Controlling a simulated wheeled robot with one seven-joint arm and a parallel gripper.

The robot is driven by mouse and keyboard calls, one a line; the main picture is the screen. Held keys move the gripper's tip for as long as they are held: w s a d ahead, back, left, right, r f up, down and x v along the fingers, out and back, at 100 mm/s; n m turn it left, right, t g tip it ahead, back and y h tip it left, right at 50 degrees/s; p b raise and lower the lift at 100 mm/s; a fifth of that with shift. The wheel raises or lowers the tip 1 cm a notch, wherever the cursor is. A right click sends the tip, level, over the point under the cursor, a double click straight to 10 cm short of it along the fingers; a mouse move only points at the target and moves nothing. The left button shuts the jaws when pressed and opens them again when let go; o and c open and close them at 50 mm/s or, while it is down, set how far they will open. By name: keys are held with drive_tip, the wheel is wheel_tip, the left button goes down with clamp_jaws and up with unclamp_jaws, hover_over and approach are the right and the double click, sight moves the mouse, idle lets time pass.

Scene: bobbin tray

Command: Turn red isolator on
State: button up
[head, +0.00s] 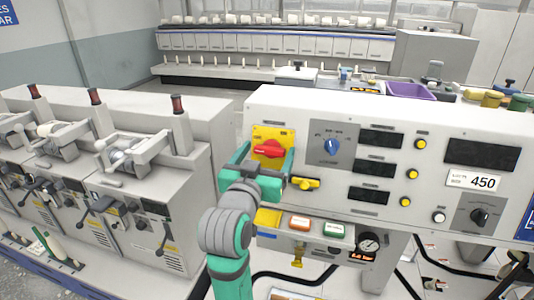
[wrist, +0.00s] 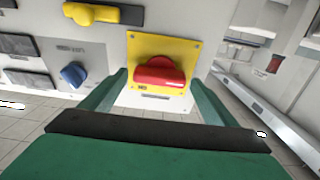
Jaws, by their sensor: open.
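The red isolator handle (head: 268,149) sits on a yellow plate (head: 272,133) at the left end of the control panel's front. Its grip lies roughly level in the head view. In the wrist view the red handle (wrist: 160,74) also lies crosswise on its yellow plate (wrist: 163,49). My green gripper (head: 265,158) is open in front of it, one finger on each side. In the wrist view my gripper (wrist: 158,86) has its fingers left and right of the handle, with visible gaps. I see no contact. The gripper covers the panel below the plate in the head view.
A yellow-handled switch (head: 306,184) sits close to the gripper's right. A blue knob (head: 331,147) and several yellow buttons are farther right on the panel. A row of grey machine units (head: 150,200) stands to the left.

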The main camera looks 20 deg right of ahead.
drive_tip(key=shift+w, duration=0.1)
drive_tip(key=c, duration=1.1)
drive_tip(key=shift+o, duration=0.2)
